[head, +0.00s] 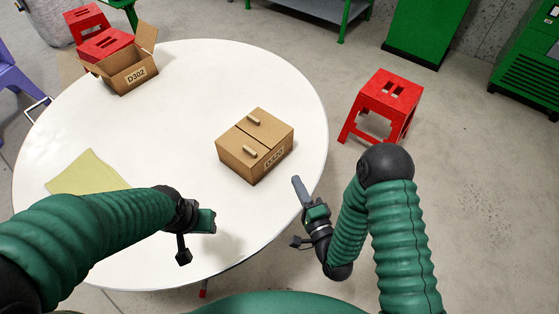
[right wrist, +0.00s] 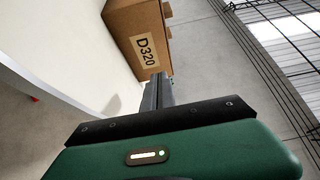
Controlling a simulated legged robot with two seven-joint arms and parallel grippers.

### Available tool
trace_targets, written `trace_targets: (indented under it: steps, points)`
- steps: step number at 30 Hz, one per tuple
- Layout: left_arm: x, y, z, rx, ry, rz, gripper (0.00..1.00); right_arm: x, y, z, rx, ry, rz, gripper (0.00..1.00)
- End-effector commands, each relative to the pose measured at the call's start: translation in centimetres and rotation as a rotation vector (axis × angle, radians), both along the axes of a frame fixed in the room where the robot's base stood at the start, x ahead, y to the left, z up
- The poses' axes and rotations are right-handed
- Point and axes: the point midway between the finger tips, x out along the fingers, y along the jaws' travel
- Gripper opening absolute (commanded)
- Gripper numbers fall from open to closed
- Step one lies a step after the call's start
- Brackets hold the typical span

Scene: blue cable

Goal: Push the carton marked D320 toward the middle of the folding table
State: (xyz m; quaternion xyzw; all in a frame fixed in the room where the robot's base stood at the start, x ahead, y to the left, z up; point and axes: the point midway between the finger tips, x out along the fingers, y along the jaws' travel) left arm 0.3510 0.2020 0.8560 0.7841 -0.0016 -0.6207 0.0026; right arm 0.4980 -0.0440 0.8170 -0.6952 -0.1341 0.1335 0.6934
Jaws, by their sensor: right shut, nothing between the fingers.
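The closed brown carton (head: 240,155) stands on the right part of the round white folding table (head: 185,110), near its right edge. In the right wrist view the carton (right wrist: 122,22) shows its label D320 at the top. My right gripper (head: 297,181) is shut and empty, just in front of the carton's lower right side in the head view. In the right wrist view its fingers (right wrist: 157,80) point at the labelled face; I cannot tell if they touch it. My left gripper (head: 212,220) is over the table's near part; its jaw state is unclear.
An open carton marked D302 (head: 127,75) stands at the table's far left. A yellow-green sheet (head: 85,172) lies at the left. A red stool (head: 383,103) stands on the floor right of the table. The table's middle is clear.

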Motion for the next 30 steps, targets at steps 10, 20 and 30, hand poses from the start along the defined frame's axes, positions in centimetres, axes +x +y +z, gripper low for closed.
trace_targets:
  steps: [10,20,30]
  points:
    - [0.0,0.0,0.2,0.000,0.000,-0.001,0.40,6.8,3.1,0.1,-0.002,-0.003,0.001,0.00]
    - [0.0,0.0,0.2,0.000,0.000,-0.001,0.40,8.0,6.1,0.0,-0.003,0.000,-0.002,0.00]
    - [0.0,0.0,0.0,0.000,0.000,-0.001,0.40,8.2,6.3,-0.1,-0.002,0.000,-0.002,0.00]
